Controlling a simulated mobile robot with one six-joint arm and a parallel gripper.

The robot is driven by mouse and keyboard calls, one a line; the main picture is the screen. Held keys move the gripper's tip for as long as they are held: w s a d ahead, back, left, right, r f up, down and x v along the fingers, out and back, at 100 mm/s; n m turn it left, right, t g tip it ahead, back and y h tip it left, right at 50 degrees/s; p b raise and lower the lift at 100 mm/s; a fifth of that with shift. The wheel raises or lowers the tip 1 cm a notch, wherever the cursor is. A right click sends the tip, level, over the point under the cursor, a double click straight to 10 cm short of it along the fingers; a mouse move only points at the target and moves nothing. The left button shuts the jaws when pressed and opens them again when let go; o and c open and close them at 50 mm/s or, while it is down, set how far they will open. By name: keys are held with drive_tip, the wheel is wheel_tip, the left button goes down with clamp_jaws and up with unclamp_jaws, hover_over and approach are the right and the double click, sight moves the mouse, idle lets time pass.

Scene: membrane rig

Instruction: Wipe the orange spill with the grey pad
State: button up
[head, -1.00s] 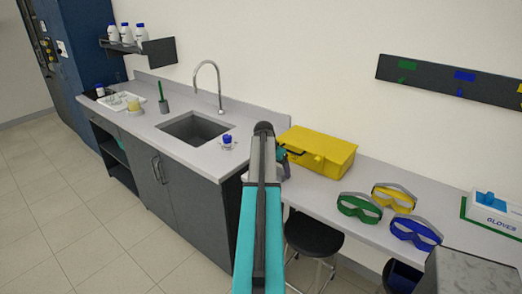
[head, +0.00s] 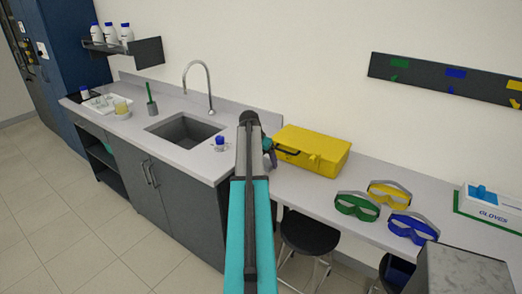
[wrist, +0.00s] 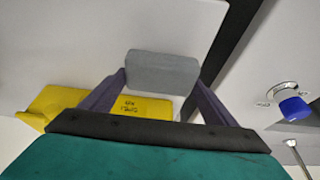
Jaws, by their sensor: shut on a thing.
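The grey pad (wrist: 162,73) is held between the two purple fingers of my gripper (wrist: 160,88) in the wrist view. It is a flat rounded block, and the gripper is shut on it. The pad appears above the light worktop, but the gap cannot be judged. In the head view my gripper (head: 271,158) is mostly hidden behind my arm, near the left end of the yellow case, and the pad cannot be made out. No orange spill shows in either view; my arm hides part of the worktop.
The yellow case (head: 311,151) stands beside my gripper; it also shows in the wrist view (wrist: 125,108). A blue-capped vessel (head: 220,142) stands right of the sink (head: 184,130). Green goggles (head: 357,206), yellow goggles (head: 389,194) and blue goggles (head: 413,228) lie on the right bench.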

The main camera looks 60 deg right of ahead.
drive_tip(key=shift+r+p, duration=0.85)
drive_tip(key=shift+r, duration=1.55)
drive_tip(key=shift+w+a, duration=0.1)
drive_tip(key=shift+w+a, duration=0.1)
drive_tip(key=w+a+r+n+t+y+b, duration=0.15)
drive_tip(key=w+a+n, duration=0.35)
drive_tip(key=w+a, duration=0.95)
drive_tip(key=w+a+r+n+t+h+b, duration=0.15)
drive_tip(key=w+a+n, duration=0.25)
drive_tip(key=w+a, duration=1.05)
drive_tip(key=w+a+n+t+y+b, duration=0.1)
drive_tip(key=a+n, duration=0.4)
drive_tip(key=a, duration=1.7)
drive_tip(key=w+a+r+n+t+y+b, duration=0.1)
drive_tip(key=a+n, duration=0.4)
drive_tip(key=a, duration=1.7)
drive_tip(key=shift+w+a+n+y+b, duration=0.2)
drive_tip(key=shift+w+n+y+b, duration=0.1)
drive_tip(key=shift+y+b, duration=0.75)
drive_tip(key=shift+d, duration=0.1)
